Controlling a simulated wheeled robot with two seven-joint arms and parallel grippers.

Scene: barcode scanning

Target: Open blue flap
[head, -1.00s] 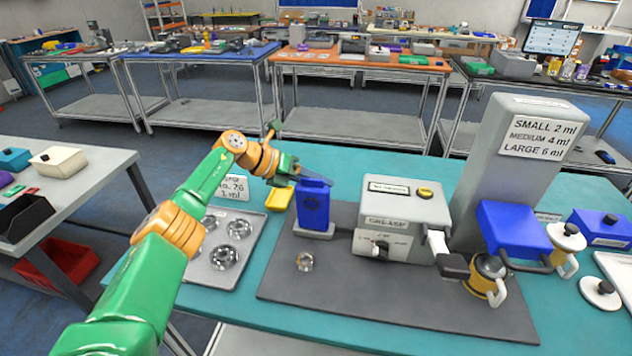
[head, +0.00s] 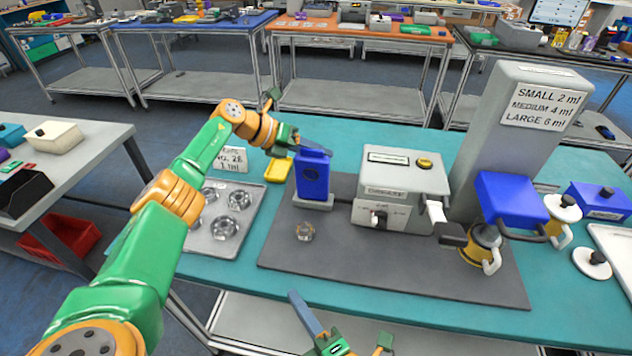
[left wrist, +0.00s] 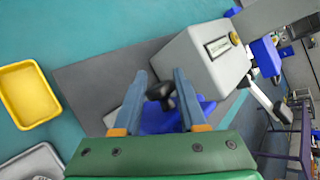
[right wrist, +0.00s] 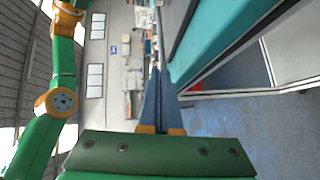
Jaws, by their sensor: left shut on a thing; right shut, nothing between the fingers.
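A blue upright container (head: 312,178) stands on a grey base on the dark mat, left of a grey machine (head: 400,190). My left gripper (head: 324,152) is at its top. In the left wrist view my left gripper (left wrist: 160,88) is shut on a black knob (left wrist: 157,91) above a blue part (left wrist: 165,118); I cannot tell whether that part is tilted. Another blue box (head: 510,198) sits above a brass cylinder at the right. My right gripper (head: 297,297) is low in front of the table edge; in the right wrist view its fingers (right wrist: 156,72) are together, empty.
A yellow tray (head: 278,169) and a grey tray (head: 244,218) with metal rings lie left of the mat (head: 400,268). A tall grey column (head: 520,120) stands behind right. The mat's front is mostly clear.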

